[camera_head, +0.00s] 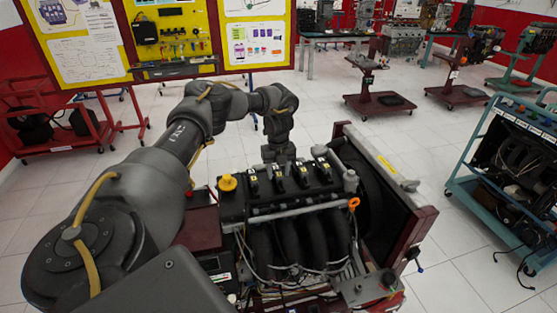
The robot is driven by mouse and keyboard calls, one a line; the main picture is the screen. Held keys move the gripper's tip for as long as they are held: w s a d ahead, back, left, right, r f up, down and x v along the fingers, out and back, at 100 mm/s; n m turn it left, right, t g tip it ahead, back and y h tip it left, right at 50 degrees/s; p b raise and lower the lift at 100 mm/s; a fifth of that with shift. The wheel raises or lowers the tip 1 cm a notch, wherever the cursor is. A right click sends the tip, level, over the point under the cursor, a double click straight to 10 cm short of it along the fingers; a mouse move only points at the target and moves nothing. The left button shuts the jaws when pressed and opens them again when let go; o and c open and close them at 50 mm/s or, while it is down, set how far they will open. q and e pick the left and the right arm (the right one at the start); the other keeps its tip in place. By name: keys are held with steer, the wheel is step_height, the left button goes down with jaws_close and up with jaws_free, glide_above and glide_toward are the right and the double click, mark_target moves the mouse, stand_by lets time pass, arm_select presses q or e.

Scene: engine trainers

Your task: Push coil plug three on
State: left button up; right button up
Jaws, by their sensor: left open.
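The engine (290,225) stands upright on its trainer in front of me. A row of black coils with pale-marked tops (302,177) runs along its top. The numbers on the coils are too small to read, so I cannot tell which plug is three or whether it is seated. My left arm reaches in from the left and bends down over the far side of the engine. My left gripper (284,157) points down just behind the coil row, open, its fingertips small and partly hidden. I cannot tell whether it touches a coil. My right gripper is out of view.
A yellow oil cap (228,183) and an orange dipstick ring (353,203) stick up from the engine. The radiator panel (385,180) rises on its right. A teal trainer cart (510,165) stands further right. Tiled floor between them is clear.

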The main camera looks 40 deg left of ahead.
mark_target(278, 172)
arm_select(q)
steer(key=shift+r, duration=0.45)
step_height(278, 172, up, 4)
steer(key=shift+a+r+b, duration=0.1)
steer(key=shift+r+b, duration=0.15)
steer(key=shift+b, duration=0.6)
step_height(278, 172, up, 5)
steer(key=shift+r+p, duration=0.15)
steer(key=shift+p, duration=0.35)
